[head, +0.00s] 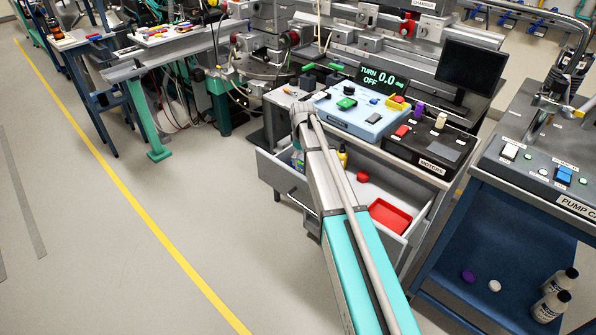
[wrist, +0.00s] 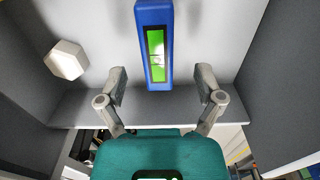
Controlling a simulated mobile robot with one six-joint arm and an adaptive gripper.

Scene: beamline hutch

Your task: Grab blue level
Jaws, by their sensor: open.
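The blue level (wrist: 153,17), a long blue bar with a bright green vial window, lies on a pale grey surface in the wrist view. Its near end reaches between the two fingers of my gripper (wrist: 160,84). The fingers are open, one on each side of the level, with a gap on both sides. The level's far end is cut off by the top of the wrist view. In the head view I cannot make out the level, and my arm hides my gripper.
A white hexagonal block (wrist: 67,60) lies left of the level. Dark grey walls flank both sides, with a grey ledge (wrist: 75,109) nearest. In the head view, an open drawer (head: 275,172) holds a red tray (head: 390,216); a control desk (head: 430,165) stands above it, a blue cart (head: 455,235) right.

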